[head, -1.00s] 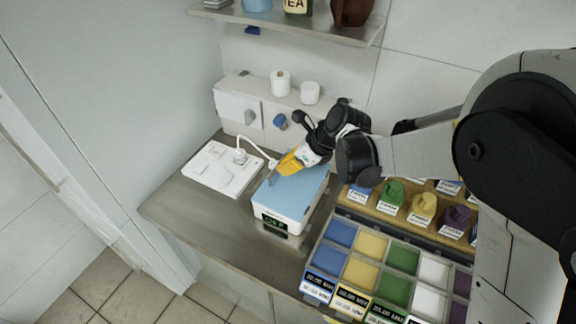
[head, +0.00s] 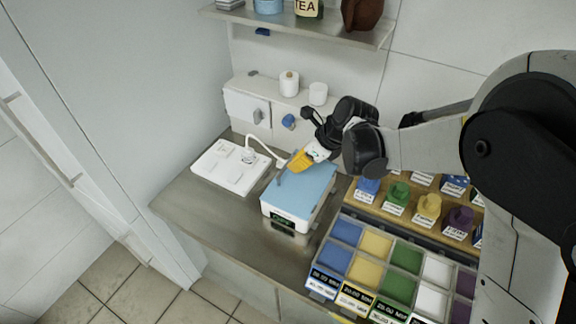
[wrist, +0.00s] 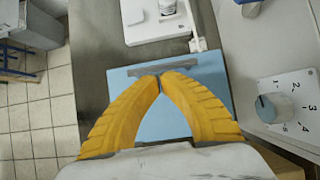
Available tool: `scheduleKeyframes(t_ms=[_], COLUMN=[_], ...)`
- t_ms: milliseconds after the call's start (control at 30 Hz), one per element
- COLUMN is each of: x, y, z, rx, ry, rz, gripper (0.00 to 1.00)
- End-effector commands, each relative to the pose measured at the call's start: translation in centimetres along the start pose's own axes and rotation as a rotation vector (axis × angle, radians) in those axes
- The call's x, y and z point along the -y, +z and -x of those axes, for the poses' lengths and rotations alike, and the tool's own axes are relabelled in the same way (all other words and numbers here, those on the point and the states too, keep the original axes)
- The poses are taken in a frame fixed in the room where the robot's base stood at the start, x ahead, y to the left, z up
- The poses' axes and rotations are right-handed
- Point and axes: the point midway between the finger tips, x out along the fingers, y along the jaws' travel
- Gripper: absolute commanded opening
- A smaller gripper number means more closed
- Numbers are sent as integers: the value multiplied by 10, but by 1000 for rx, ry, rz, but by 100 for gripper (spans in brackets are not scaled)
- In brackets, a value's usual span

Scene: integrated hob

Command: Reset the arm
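My gripper (wrist: 160,79) has two yellow fingers, and their tips meet in the wrist view. In the head view my gripper (head: 291,169) is over the far left part of a white box-shaped device (head: 284,212) with a light blue top (head: 310,188) and a small dark display. A thin grey bar (wrist: 145,71) shows just beyond the fingertips, over the blue top; it also shows in the head view (head: 280,180). I cannot tell whether the tips touch this bar. No held object is clear between the fingers.
A white socket panel (head: 226,170) with a plug and cable lies left of the device. A white unit (head: 248,107) with knobs stands behind, one knob (wrist: 271,107) close on the right. Coloured bins (head: 375,245) and a rack of coloured knobs (head: 398,193) are right. A shelf (head: 350,31) hangs above.

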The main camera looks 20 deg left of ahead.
Motion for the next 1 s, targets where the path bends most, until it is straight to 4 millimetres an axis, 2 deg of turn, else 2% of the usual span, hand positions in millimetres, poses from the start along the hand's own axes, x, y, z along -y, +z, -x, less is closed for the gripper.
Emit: scheduleKeyframes(t_ms=[33, 200, 333, 500, 733, 833, 933, 1000], x=[5, 4, 4, 4, 4, 4, 3, 0], y=[2, 0, -1, -2, -3, -9, -24, -41], z=[20, 62, 88, 107, 113, 125, 157, 189], rx=[1, 2, 1, 2, 1, -6, -34, -72], ry=[-2, -2, -1, -1, -2, -21, -73, -121], rz=[-4, -3, -2, -1, 2, 44, 166, 297], gripper=[0, 0, 0, 0, 0, 0, 0, 0])
